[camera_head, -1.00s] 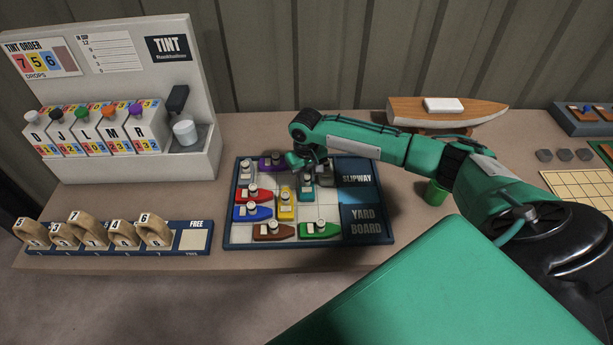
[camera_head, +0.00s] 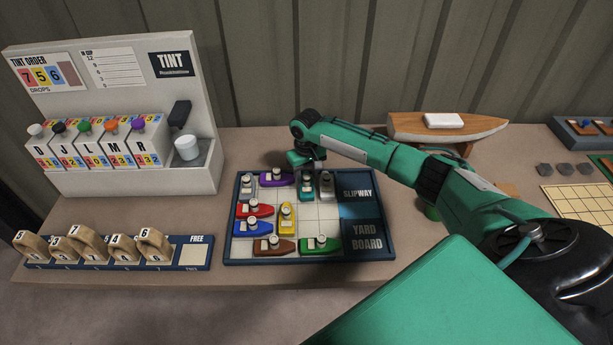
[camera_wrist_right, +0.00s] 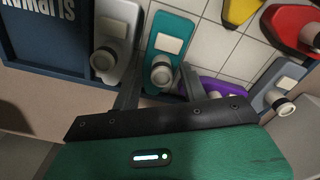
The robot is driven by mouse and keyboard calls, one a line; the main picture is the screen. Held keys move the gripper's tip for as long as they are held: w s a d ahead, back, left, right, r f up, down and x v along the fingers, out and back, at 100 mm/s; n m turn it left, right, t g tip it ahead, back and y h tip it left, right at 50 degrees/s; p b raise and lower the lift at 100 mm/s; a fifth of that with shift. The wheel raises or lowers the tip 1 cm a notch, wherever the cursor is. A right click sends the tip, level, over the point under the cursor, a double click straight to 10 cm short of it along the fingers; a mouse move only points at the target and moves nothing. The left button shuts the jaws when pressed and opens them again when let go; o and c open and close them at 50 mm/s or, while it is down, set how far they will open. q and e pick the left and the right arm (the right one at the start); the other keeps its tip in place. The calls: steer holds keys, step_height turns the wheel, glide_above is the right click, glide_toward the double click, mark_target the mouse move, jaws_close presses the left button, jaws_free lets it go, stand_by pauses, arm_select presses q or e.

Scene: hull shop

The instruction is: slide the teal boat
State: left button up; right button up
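The teal boat (camera_head: 306,189) lies lengthwise on the yard board (camera_head: 232,255), in the back row between the purple boat (camera_head: 275,179) and the grey boat (camera_head: 326,186). My right gripper (camera_head: 303,160) is over the board's back edge, at the teal boat's far end. In the right wrist view, the teal boat (camera_wrist_right: 172,38) has its white-topped post between the two fingers (camera_wrist_right: 160,84), with gaps beside the post. The fingers are apart; whether they touch the hull is unclear. My left gripper is not in view.
Red (camera_head: 254,209), blue (camera_head: 252,228), yellow (camera_head: 287,217), brown (camera_head: 274,247) and green (camera_head: 320,245) boats also sit on the board. Free cells lie in front of the teal boat. A wooden hull (camera_head: 450,128) stands behind my right arm.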

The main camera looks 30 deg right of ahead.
mark_target(306, 175)
step_height(306, 175, up, 14)
steer(key=b, duration=0.2)
steer(key=shift+f, duration=0.15)
stand_by(0.4)
steer(key=shift+f, duration=0.1)
